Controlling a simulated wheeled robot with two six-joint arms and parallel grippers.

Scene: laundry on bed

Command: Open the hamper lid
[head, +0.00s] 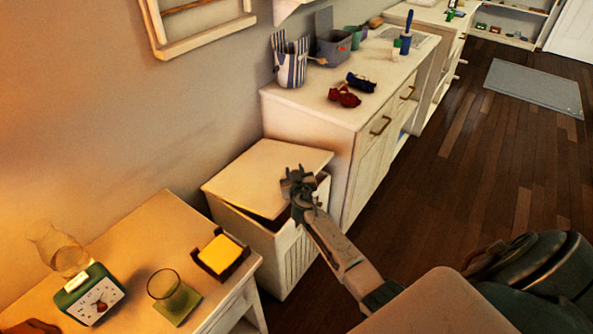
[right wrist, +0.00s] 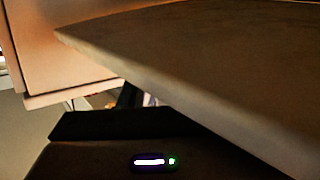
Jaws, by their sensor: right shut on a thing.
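The hamper (head: 283,258) is a white slatted box on the floor between the side table and the counter. Its flat pale lid (head: 258,172) is slightly raised, with a dark gap under its front edge. My right gripper (head: 299,183) is at the lid's front right edge and is shut on it. In the right wrist view the lid (right wrist: 205,65) fills the upper right as a slanted panel, and the dark gripper body covers the bottom. The fingertips' contact is mostly hidden. My left gripper is not in view.
The side table (head: 150,225) at the lower left holds a green clock (head: 90,295), a glass (head: 165,285) and a yellow block in a holder (head: 220,255). The counter (head: 315,108) stands close behind the hamper. Open wooden floor (head: 440,190) lies to the right.

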